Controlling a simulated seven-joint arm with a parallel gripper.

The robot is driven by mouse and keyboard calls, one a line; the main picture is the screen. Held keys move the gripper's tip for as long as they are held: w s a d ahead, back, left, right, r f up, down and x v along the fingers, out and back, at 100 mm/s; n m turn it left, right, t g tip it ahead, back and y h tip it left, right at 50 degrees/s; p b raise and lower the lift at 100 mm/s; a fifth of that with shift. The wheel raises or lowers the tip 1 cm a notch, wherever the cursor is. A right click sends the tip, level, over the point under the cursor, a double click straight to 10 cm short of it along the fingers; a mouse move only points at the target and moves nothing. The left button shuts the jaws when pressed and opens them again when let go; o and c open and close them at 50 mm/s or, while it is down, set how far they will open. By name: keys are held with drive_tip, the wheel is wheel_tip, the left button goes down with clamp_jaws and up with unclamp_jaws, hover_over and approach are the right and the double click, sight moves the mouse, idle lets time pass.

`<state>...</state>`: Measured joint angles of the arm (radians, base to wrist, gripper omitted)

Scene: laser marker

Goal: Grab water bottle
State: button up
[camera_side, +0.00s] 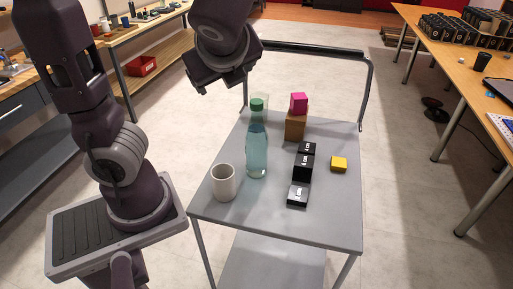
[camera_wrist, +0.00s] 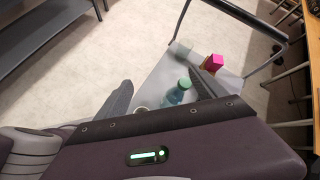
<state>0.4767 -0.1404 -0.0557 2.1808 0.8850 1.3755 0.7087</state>
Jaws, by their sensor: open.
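The water bottle (camera_side: 257,148) is clear blue-green with a green cap and stands upright on the grey cart top, behind and to the right of a white cup. In the wrist view the bottle (camera_wrist: 179,92) shows between my two fingers, nearer the right one. My gripper (camera_side: 217,84) is above and to the left of the bottle in the side view, well clear of it. In the wrist view my gripper (camera_wrist: 160,90) has its fingers spread wide with nothing between them at their tips.
A white cup (camera_side: 224,182) stands at the cart's front left. Black boxes (camera_side: 303,166), a yellow block (camera_side: 339,164) and a pink cube (camera_side: 299,103) on a brown block (camera_side: 295,126) stand right of the bottle. A dark handle rail (camera_side: 318,50) rises at the cart's back.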

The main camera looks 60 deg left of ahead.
sight(257, 146)
drive_tip(key=w+d+r+m+t+y, duration=0.1)
drive_tip(key=w+d+m+t+y, duration=0.25)
drive_tip(key=w+m, duration=0.35)
drive_tip(key=shift+h, duration=0.55)
drive_tip(key=f, duration=0.7)
drive_tip(key=a+f, duration=0.1)
drive_tip(key=f, duration=0.6)
drive_tip(key=s+f, duration=0.1)
drive_tip(key=f, duration=0.6)
drive_tip(key=shift+a+f, duration=0.25)
drive_tip(key=shift+f, duration=0.1)
drive_tip(key=shift+n, duration=0.3)
drive_tip(key=x, duration=0.7)
drive_tip(key=shift+s+a+f, duration=0.1)
drive_tip(key=shift+s+f, duration=0.1)
drive_tip(key=shift+f, duration=0.2)
drive_tip(key=shift+r, duration=0.1)
clamp_jaws()
